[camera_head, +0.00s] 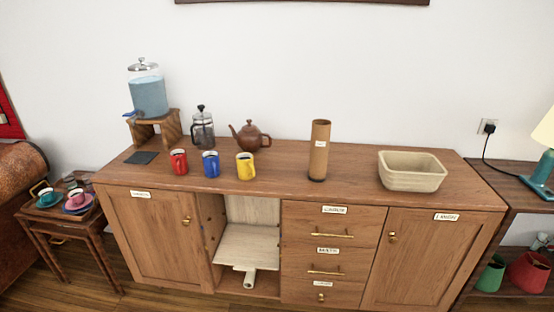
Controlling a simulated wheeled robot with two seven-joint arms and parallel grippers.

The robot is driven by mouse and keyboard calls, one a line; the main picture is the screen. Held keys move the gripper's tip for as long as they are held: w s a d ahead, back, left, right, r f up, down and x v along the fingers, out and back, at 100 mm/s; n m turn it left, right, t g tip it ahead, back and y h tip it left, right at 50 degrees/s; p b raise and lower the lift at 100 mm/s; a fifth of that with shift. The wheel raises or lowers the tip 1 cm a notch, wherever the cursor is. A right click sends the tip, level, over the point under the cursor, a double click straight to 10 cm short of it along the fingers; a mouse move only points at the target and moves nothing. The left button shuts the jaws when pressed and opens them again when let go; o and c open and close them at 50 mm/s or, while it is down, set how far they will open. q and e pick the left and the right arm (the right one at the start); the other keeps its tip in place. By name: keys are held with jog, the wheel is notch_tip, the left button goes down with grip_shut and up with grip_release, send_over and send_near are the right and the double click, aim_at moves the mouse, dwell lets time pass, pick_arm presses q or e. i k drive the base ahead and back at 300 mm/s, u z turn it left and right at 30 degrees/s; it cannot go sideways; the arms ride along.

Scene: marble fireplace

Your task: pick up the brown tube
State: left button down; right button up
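The brown tube (319,152) stands upright on top of the wooden sideboard (350,187), right of the middle. Neither of my grippers shows in the head view.
A beige basin (411,176) stands to the tube's right. The sideboard around the tube is clear.

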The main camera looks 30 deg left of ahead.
aim_at(321, 127)
jog(key=z, duration=1.2)
jog(key=k, duration=0.15)
jog(key=u, duration=2.85)
jog(key=i, duration=1.4)
jog(key=z, duration=0.15)
